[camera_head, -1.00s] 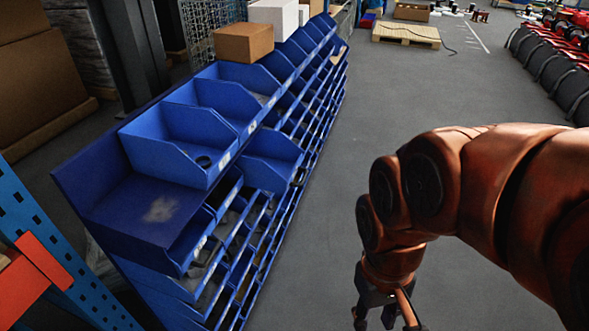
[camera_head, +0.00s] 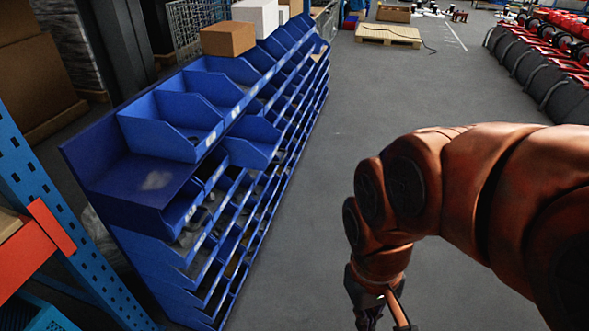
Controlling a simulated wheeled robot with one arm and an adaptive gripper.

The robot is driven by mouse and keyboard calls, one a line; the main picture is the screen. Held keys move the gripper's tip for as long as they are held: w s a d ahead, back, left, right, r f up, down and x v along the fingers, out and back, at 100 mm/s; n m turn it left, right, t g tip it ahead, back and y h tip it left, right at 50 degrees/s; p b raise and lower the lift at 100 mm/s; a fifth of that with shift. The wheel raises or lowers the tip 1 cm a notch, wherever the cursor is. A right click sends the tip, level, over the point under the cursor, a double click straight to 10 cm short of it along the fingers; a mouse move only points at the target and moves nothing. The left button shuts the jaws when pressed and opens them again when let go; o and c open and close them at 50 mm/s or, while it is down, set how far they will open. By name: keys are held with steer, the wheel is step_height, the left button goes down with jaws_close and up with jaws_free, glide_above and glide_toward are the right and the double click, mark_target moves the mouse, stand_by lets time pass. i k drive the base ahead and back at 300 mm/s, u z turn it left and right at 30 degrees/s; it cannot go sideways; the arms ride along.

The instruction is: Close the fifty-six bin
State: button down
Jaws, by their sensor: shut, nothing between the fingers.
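A blue rack of bins (camera_head: 120,170) stands on the left, running away from me. One blue bin (camera_head: 252,145) in the row below the top juts out past its neighbours toward the aisle. The labels are too small to read, so I cannot confirm which bin is fifty-six. My gripper (camera_head: 378,318) hangs at the bottom of the picture, right of the rack and apart from it, with floor between them. It is shut and empty; its tips are partly cut off by the lower edge.
Cardboard and white boxes (camera_head: 228,38) sit on top of the rack. A blue and orange shelf frame (camera_head: 50,228) stands at near left. Open grey floor (camera_head: 345,130) lies right of the rack, with a pallet (camera_head: 388,35) far off and red-topped machines (camera_head: 540,60) at right.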

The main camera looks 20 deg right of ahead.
mark_target(252, 142)
steer(key=u, duration=0.45)
steer(key=i, duration=1.05)
steer(key=z, duration=0.1)
